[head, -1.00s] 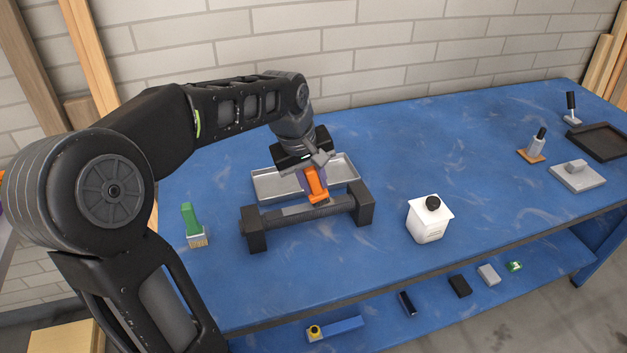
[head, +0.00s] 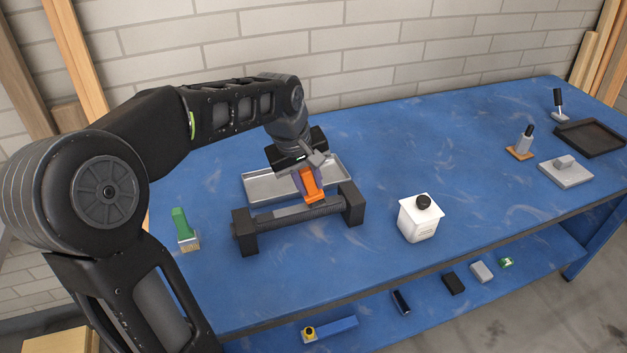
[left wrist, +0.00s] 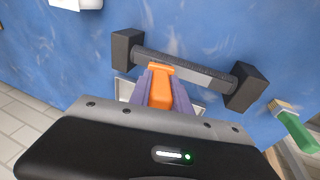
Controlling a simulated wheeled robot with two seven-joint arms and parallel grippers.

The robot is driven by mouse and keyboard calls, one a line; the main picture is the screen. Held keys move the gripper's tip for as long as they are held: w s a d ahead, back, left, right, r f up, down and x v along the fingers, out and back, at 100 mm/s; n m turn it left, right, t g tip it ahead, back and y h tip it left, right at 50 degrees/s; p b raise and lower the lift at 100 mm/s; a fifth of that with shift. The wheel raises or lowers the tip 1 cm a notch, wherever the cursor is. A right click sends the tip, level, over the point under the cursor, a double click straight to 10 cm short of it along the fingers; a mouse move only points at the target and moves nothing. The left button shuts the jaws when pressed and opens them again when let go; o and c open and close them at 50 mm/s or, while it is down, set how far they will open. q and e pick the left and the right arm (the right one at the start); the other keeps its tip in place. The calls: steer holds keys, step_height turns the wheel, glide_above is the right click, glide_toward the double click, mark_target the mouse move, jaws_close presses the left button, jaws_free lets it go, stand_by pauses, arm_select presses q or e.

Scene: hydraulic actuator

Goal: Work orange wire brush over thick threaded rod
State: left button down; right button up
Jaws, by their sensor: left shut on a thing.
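My left gripper (head: 303,179) is shut on the orange wire brush (head: 313,188), gripping its handle from above. The brush's lower end is at the thick threaded rod (head: 292,214), right of its middle in the head view; whether it touches is hard to tell. The rod lies level between two dark blocks. In the left wrist view the brush (left wrist: 161,90) sits between purple fingers and its far end overlaps the rod (left wrist: 205,76). The bristles are hidden. My right gripper is not in view.
A grey metal tray (head: 258,190) lies just behind the rod. A dark tray (head: 590,139) and several tools are at the far right. The middle back of the blue table is clear.

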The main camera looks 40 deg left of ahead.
arm_select(q)
steer(key=shift+s+a, duration=0.4)
steer(key=shift+s, duration=0.15)
steer(key=shift+w, duration=0.1)
steer(key=shift+w+d, duration=0.35)
steer(key=shift+w, duration=0.1)
steer(key=shift+r, duration=0.1)
step_height(320, 180, up, 7)
steer(key=p, duration=0.5)
steer(key=shift+p, duration=0.3)
stand_by(0.3)
